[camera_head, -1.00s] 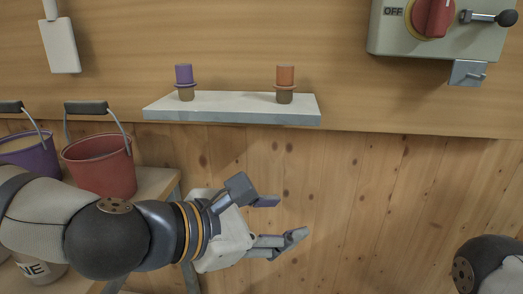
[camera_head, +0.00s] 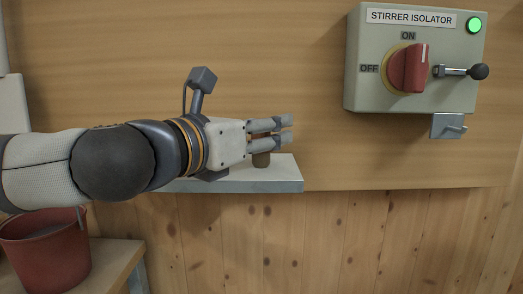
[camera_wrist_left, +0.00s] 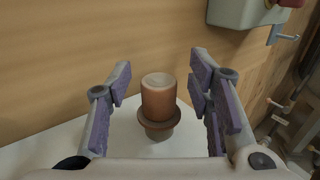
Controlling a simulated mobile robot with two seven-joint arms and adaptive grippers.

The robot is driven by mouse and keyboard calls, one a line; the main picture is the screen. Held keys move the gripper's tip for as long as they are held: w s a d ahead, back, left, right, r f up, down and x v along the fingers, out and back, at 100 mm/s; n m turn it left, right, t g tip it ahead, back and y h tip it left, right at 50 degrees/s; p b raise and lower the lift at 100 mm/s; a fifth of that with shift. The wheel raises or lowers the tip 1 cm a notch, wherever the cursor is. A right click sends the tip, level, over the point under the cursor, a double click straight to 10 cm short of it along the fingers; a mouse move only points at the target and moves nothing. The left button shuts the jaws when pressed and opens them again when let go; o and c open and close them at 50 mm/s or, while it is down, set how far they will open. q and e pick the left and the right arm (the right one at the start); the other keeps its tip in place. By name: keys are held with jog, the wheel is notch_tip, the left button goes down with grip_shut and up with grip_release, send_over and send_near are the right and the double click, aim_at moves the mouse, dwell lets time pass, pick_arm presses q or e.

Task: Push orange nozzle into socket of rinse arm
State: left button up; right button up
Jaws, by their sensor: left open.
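The orange nozzle (camera_wrist_left: 158,100) stands upright on the pale shelf (camera_head: 283,182), with a dark flange and a narrower brown base. In the left wrist view it sits between the two spread fingers of my left gripper (camera_wrist_left: 160,95), apart from both. In the head view the fingers of my left gripper (camera_head: 284,131) hide most of the nozzle; only its brown base (camera_head: 261,160) shows below them. The left gripper is open, level with the nozzle's upper part. The rinse arm and its socket cannot be made out. My right gripper is not in view.
A grey stirrer isolator box (camera_head: 358,84) with a red knob (camera_head: 409,68), a green light and a black-tipped lever is on the wall at upper right, with a metal bracket (camera_head: 448,126) under it. A red bucket (camera_head: 45,250) stands on a bench at lower left.

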pick_arm(q)
jog(key=shift+w, duration=0.15)
grip_shut()
jog(key=shift+r, duration=0.1)
